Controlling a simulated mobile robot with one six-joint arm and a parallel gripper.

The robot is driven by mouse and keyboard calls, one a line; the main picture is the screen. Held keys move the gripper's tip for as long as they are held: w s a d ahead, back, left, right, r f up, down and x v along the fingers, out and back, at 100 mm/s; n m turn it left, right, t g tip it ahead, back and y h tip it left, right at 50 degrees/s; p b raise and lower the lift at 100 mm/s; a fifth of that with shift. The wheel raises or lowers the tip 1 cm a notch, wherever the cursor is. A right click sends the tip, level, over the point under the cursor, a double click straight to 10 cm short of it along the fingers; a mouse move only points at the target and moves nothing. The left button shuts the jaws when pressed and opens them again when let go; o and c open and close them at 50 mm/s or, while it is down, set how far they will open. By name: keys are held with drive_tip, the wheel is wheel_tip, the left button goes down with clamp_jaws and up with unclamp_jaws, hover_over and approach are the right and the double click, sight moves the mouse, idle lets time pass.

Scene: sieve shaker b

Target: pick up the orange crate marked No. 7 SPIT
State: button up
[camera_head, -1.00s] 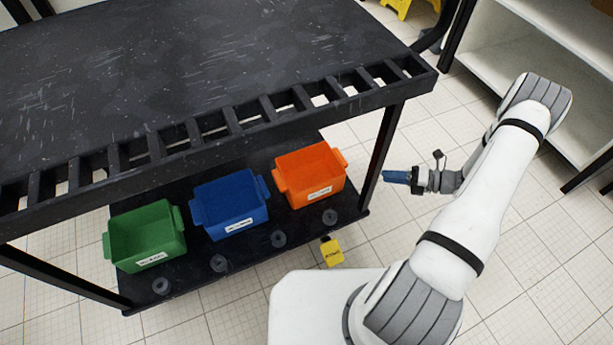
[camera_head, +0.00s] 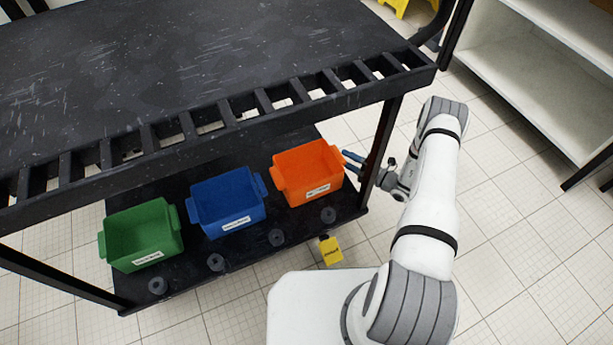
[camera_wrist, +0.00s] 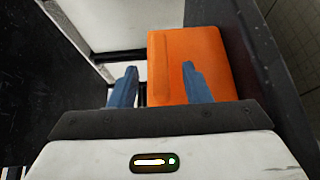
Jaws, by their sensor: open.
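The orange crate (camera_head: 308,173) stands upright on the lower shelf of the black cart, the rightmost of three crates. A white label is on its front, too small to read. My gripper (camera_head: 346,162) is at the crate's right side, by its right handle, with blue fingers pointing left. In the wrist view the gripper (camera_wrist: 155,85) is open. One finger lies over the orange crate (camera_wrist: 205,55) in the picture and the other is just left of it. I cannot tell whether a finger touches the crate.
A blue crate (camera_head: 227,203) and a green crate (camera_head: 142,236) stand left on the lower shelf (camera_head: 192,258). The cart's corner post (camera_head: 385,140) is close to my wrist. Dark round discs lie along the shelf's front edge, near a yellow tag (camera_head: 331,251).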

drive_tip(key=shift+x, duration=1.2)
clamp_jaws()
